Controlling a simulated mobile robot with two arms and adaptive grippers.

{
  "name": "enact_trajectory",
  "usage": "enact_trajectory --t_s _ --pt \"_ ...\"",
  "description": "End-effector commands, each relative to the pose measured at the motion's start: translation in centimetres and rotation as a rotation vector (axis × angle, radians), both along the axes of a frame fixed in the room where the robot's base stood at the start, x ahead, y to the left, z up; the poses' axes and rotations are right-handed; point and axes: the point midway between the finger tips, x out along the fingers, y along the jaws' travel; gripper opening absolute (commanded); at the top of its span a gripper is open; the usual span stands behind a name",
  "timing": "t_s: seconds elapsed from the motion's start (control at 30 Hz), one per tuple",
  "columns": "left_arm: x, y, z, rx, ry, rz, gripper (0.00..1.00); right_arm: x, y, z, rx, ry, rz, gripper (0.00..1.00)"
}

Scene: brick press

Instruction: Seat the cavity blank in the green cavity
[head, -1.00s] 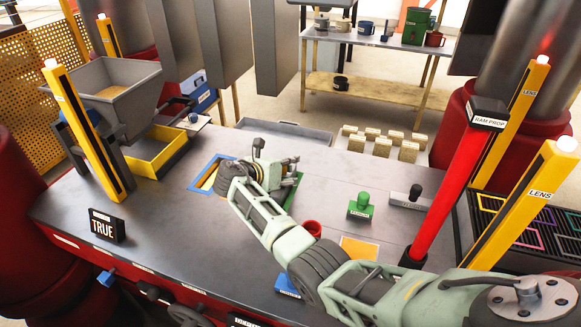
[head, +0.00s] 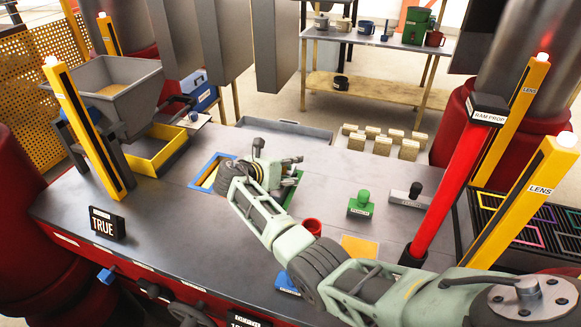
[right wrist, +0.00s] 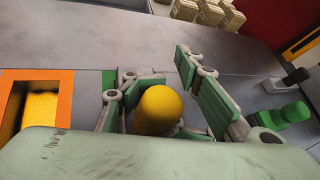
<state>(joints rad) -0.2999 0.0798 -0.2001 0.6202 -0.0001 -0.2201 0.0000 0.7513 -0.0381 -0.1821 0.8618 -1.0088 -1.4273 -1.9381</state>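My right gripper (head: 291,170) is over the green cavity (head: 291,192), with its fingers spread apart. It hides most of that cavity; only part of the green edge shows. In the right wrist view a rounded yellow piece (right wrist: 158,110) lies between the two spread fingers (right wrist: 155,75), with a gap on its right side. I cannot tell whether this piece is the cavity blank or whether it is seated. A strip of green (right wrist: 109,82) shows beside the left finger. My left gripper is not in view.
A blue-framed cavity (head: 194,183) lies to the left. A red ram prop (head: 447,185) stands farther right.

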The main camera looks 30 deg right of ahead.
Motion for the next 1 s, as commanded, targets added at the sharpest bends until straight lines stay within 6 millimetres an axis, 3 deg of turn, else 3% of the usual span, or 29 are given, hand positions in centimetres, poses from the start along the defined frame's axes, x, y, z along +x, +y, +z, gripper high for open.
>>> enact_trajectory --t_s 0.43,0.8,1.0 --pt "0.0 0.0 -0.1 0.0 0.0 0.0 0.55 -0.3 0.0 -0.7 0.0 0.011 -0.001 0.63" --pt "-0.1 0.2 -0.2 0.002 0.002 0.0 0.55 -0.4 0.1 -1.1 0.005 0.018 0.0 0.63" --pt "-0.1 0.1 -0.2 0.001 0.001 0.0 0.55 -0.9 1.7 -0.2 0.004 0.014 0.002 0.63"
